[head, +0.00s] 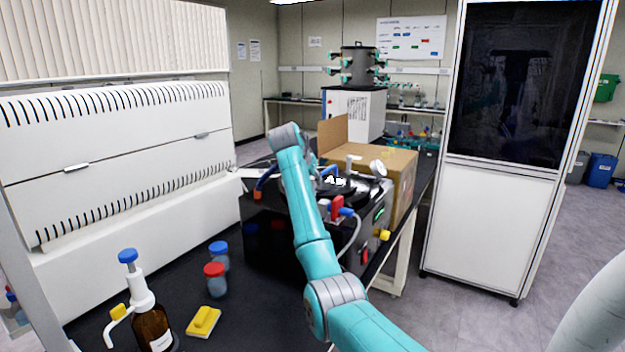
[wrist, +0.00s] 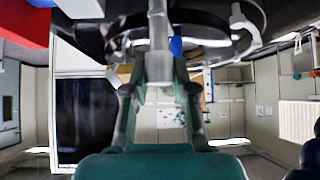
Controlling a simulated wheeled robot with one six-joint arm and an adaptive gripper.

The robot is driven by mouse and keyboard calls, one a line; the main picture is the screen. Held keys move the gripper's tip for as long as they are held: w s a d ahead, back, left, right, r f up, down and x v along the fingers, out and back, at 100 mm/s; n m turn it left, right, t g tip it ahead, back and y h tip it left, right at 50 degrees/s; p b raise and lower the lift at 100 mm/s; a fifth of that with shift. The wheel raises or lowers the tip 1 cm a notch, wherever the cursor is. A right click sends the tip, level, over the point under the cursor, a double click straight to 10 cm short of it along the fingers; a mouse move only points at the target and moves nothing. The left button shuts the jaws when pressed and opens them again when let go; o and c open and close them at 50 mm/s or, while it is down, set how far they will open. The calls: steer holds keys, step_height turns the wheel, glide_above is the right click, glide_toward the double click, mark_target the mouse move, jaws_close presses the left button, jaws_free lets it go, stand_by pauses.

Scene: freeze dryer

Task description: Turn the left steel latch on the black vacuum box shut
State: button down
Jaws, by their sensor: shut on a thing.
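The black vacuum box (head: 262,240) stands on the dark bench in the head view, partly hidden behind my arm. Its round dark lid (wrist: 215,15) fills the top of the wrist view. In the wrist view, my gripper (wrist: 159,72) has its fingers closed in on a grey steel bar, which looks like the left latch (wrist: 158,35), at the lid's rim. In the head view my arm hides the gripper's fingertips and the latch. How far the latch is turned is unclear.
A cardboard box (head: 403,180) stands behind the vacuum box. A red-capped jar (head: 215,280), a blue-capped jar (head: 219,255), a yellow block (head: 203,321) and a brown pump bottle (head: 152,325) stand at the near left. A hose (head: 352,240) hangs on the vacuum box's right side.

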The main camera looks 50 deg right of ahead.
steer(key=shift+m+g, duration=0.7)
steer(key=shift+m, duration=0.2)
steer(key=c, duration=0.9)
jaws_free()
steer(key=v, duration=1.2)
steer(key=shift+w+a+f, duration=0.1)
steer(key=shift+w, duration=0.1)
steer(key=shift+s, duration=0.15)
